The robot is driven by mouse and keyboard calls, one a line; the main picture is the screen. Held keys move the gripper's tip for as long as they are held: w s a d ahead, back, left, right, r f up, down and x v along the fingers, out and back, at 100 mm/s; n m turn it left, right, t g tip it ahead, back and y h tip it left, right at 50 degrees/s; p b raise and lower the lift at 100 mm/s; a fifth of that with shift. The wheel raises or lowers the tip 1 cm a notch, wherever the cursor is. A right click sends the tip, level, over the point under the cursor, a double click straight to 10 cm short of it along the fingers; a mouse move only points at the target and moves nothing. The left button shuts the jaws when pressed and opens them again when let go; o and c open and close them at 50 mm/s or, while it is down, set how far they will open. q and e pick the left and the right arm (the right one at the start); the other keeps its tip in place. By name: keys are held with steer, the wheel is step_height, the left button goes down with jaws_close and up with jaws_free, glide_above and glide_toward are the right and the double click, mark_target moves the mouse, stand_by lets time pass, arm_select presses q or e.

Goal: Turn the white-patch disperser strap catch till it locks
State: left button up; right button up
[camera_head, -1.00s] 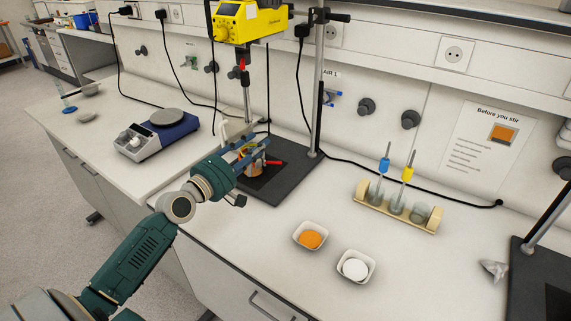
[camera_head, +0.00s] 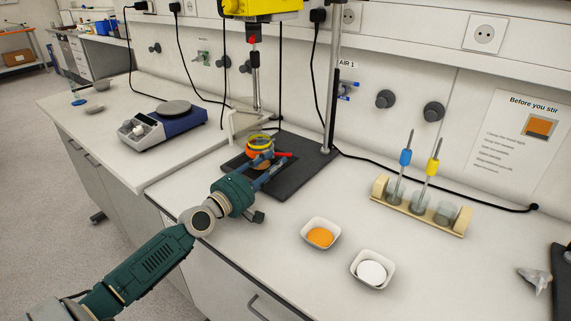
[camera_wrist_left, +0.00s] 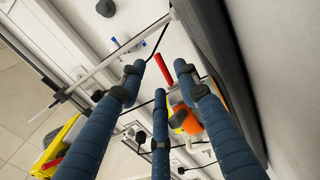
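The disperser's yellow motor head (camera_head: 262,8) hangs on a stand above a dark base plate (camera_head: 312,172). Below it stands a vessel with orange contents and a yellow strap (camera_head: 259,140) around it. A red catch lever (camera_head: 284,155) sticks out at its right side. I cannot make out a white patch on it. My left gripper (camera_head: 270,168) is low in front of the vessel, close to the lever. In the left wrist view its blue fingers (camera_wrist_left: 160,88) are spread apart, with red lever parts (camera_wrist_left: 164,70) near the tips. Contact is unclear. My right gripper is not in view.
Two white dishes, with orange (camera_head: 320,237) and white (camera_head: 372,271) contents, stand at the front. A wooden rack (camera_head: 420,212) with glassware is at the right. A stand rod (camera_head: 333,75) rises behind the vessel.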

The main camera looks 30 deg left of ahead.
mark_target(285, 154)
arm_select(q)
steer(key=w, duration=0.6)
steer(key=shift+w+d+r, duration=0.15)
steer(key=shift+d+r, duration=0.1)
jaws_close()
